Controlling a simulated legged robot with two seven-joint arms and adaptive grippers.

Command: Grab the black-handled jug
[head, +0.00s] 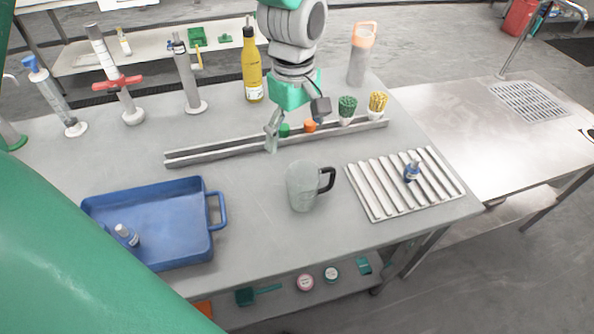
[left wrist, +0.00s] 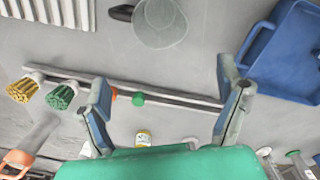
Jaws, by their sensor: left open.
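The jug (head: 303,187) is a grey, translucent-looking vessel with a black handle (head: 328,179) on its right side. It stands upright on the grey table, left of the ribbed rack. My left gripper (head: 296,124) is open and empty above the rail, behind the jug and apart from it. In the left wrist view the jug (left wrist: 163,24) is at the top, beyond the spread fingers (left wrist: 163,80), with its handle (left wrist: 121,12) pointing left. My right gripper is not in view.
A blue tray (head: 212,241) with a small bottle is left of the jug; a ribbed rack (head: 388,195) with a blue bottle is to its right. Behind are a metal rail (head: 220,151), brush-like items (head: 347,107) and a yellow bottle (head: 252,70). Table around the jug is clear.

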